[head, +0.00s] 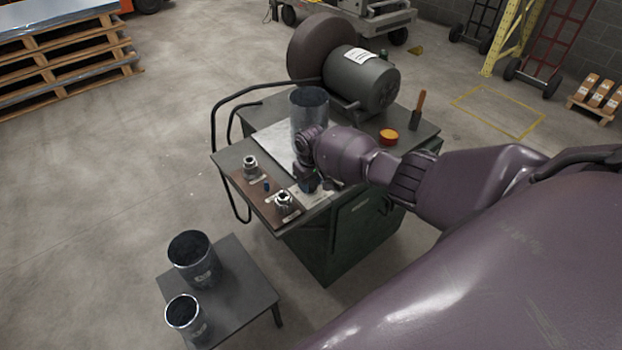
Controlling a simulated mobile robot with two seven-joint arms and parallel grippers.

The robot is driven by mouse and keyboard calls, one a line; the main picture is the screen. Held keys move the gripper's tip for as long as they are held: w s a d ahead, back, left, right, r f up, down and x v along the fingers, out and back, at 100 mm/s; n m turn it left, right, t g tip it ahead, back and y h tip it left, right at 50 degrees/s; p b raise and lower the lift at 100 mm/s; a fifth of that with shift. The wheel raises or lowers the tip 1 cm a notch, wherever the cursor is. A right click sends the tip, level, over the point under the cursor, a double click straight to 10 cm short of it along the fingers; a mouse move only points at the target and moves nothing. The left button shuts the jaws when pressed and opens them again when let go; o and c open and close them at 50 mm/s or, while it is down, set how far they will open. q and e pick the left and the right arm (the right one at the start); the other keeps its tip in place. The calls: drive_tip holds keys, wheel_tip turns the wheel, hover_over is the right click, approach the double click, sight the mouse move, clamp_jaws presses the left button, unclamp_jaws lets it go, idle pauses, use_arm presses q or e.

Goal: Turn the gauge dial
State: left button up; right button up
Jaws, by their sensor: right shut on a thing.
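My right gripper (308,182) reaches in from the right and points down at the front of the green machine bench (425,128). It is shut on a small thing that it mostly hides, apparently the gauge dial. I cannot make out the dial's face or marks. A grey sheet-metal cylinder (309,104) stands upright on the bench just behind the gripper. To the left of the gripper, two metal fittings, one farther (250,166) and one nearer (285,204), sit on a brown board (243,187) with a small blue piece (267,186) between them. My left gripper is not in view.
A large motor (362,80) with a dark wheel (318,47) stands at the bench's back. A low table (245,275) with two metal cylinders stands in front.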

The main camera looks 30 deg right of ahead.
drive_tip(key=shift+m, duration=0.4)
drive_tip(key=o, duration=0.9)
wheel_tip(320, 180, up, 11)
drive_tip(key=shift+f+p, duration=0.1)
drive_tip(key=shift+p, duration=0.8)
